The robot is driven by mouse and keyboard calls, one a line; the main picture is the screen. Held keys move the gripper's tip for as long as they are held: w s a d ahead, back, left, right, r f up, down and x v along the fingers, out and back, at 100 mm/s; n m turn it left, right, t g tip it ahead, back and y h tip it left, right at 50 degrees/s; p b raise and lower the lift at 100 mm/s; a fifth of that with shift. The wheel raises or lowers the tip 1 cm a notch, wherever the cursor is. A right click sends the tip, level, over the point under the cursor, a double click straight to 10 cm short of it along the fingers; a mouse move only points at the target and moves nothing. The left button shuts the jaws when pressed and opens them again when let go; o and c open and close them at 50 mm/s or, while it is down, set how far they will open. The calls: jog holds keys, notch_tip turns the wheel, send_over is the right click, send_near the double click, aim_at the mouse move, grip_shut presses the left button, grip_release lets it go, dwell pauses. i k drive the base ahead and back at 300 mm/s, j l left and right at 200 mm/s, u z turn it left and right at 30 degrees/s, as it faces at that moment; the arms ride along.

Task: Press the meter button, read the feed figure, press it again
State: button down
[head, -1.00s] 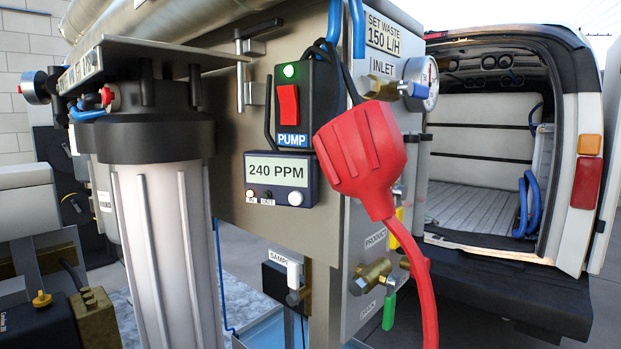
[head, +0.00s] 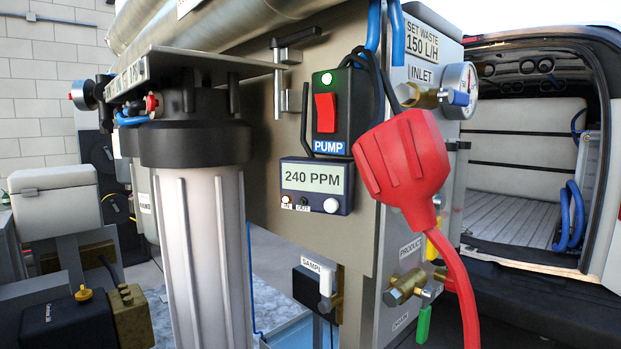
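The meter (head: 317,186) is a dark blue box on the front panel of the machine. Its display (head: 314,178) reads 240 PPM. Its round white button (head: 331,205) sits at the lower right of its face, unobstructed. Two small lamps are at its lower left; the left one (head: 286,199), labelled IN, looks lit, and the other (head: 304,200), seemingly labelled OUT, looks dark. My gripper is not in the head view.
A red plug (head: 402,163) on a thick red cable hangs just right of the meter. The pump switch (head: 326,112) is above it, with a green lamp. A filter housing (head: 199,250) stands to the left. An open van (head: 520,150) is behind at right.

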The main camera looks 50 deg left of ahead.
aim_at(331, 204)
jog(key=i+l, duration=0.85)
jog(key=u, duration=1.9)
